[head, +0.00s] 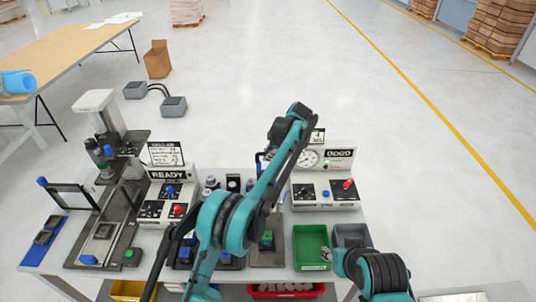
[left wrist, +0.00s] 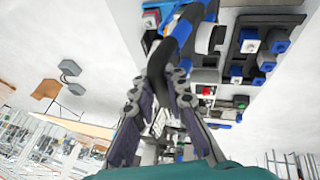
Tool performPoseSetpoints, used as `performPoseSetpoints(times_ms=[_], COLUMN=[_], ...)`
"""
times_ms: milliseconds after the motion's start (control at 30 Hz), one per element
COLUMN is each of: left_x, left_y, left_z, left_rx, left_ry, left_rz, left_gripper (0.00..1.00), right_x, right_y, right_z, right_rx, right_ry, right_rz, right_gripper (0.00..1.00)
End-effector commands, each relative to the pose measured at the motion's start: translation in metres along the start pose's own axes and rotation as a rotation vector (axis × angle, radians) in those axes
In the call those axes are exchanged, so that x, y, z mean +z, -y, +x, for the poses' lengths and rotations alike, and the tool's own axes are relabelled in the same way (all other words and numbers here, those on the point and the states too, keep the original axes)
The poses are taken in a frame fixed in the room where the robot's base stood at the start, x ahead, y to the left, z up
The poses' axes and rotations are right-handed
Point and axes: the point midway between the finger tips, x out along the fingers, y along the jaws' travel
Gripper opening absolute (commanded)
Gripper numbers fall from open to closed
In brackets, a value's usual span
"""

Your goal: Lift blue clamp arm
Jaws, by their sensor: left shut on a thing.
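The blue clamp arm (left wrist: 184,30) shows in the left wrist view as a bar with blue and black parts, running from the upper middle down between my fingers. My left gripper (left wrist: 166,88) is shut on its dark lower part. In the head view my left arm reaches over the bench's middle, and its own links hide the gripper and most of the clamp arm. A small blue part shows beside the forearm (head: 260,157); I cannot tell whether it is the clamp arm. My right arm shows at the lower right; its gripper cannot be made out.
A press (head: 104,130) stands at the bench's left, beside a READY control box (head: 167,193). A gauge box (head: 324,179) stands on the right. A green bin (head: 311,246) and a grey bin (head: 353,235) sit at the front right. The floor behind is mostly clear.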

Motion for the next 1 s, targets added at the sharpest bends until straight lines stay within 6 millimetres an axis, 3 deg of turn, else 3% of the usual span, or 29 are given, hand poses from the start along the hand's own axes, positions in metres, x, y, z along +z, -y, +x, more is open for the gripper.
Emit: performPoseSetpoints(times_ms=[67, 100, 167, 567, 1000], left_x=[-0.003, -0.003, -0.003, -0.001, -0.001], left_y=[-0.002, -0.002, -0.002, -0.001, 0.000], left_z=[-0.002, -0.002, -0.002, -0.009, -0.097], left_rx=[0.005, 0.005, 0.004, 0.002, 0.003], left_ry=[-0.005, -0.005, -0.004, -0.001, -0.002], left_rz=[0.000, 0.000, 0.000, 0.000, 0.000], left_gripper=[0.00, 0.23, 0.35, 0.35, 0.35], right_x=[0.000, 0.000, 0.000, 0.000, 0.000], right_y=[0.000, 0.000, 0.000, 0.000, 0.000], right_z=[-0.001, -0.001, -0.001, 0.000, 0.000], right_rx=[0.000, 0.000, 0.000, 0.000, 0.000], right_ry=[0.000, 0.000, 0.000, 0.000, 0.000], right_rz=[0.000, 0.000, 0.000, 0.000, 0.000], right_gripper=[0.40, 0.40, 0.40, 0.40, 0.40])
